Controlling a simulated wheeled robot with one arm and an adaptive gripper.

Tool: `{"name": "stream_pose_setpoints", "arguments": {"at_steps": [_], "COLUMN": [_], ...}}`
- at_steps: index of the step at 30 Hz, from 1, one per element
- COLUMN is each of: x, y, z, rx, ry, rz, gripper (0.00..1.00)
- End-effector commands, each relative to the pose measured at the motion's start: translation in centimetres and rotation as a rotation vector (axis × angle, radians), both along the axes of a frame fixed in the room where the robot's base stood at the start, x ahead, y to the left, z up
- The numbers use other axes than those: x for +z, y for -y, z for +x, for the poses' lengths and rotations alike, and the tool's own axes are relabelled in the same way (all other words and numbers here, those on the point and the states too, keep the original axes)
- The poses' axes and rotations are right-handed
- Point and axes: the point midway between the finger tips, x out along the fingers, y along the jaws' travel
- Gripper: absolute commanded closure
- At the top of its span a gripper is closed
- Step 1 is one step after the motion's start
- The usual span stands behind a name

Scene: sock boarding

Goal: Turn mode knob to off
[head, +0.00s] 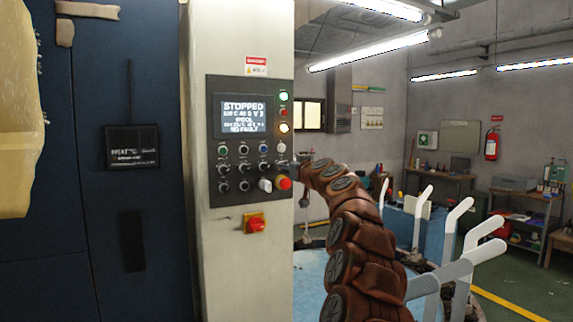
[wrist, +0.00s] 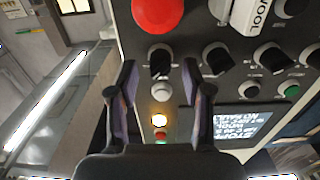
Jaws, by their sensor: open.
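A control panel (head: 239,128) is set on a pale column, and its screen (head: 243,115) reads STOPPED. It carries rows of small black knobs; their labels are too small or blurred to tell which is the mode knob. My gripper (wrist: 160,68) is open, its two fingers on either side of a black knob (wrist: 160,56) in the wrist view. That knob has a light pointer mark and sits between the red mushroom button (wrist: 160,12) and a white button (wrist: 162,92). I cannot tell whether the fingers touch it. In the head view my gripper (head: 291,165) is at the panel's right edge.
A white selector knob (wrist: 220,8) and more black knobs sit beside the gripped-side column. A yellow lamp (wrist: 159,120) glows near the fingers. Open workshop space with pale posts (head: 422,215) lies right.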

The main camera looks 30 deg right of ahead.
Motion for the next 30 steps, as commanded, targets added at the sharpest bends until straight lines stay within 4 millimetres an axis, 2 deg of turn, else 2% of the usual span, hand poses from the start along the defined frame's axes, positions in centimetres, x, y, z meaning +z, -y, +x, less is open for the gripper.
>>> {"name": "stream_pose_setpoints", "arguments": {"at_steps": [6, 16, 30], "x": [0.0, -0.02, -0.01], "y": [0.01, 0.0, 0.01], "z": [0.73, 0.8, 0.79], "rx": [0.0, 0.001, 0.0], "ry": [0.0, 0.0, 0.0], "rz": [-0.001, 0.0, 0.0], "gripper": [0.5, 0.52, 1.0]}}
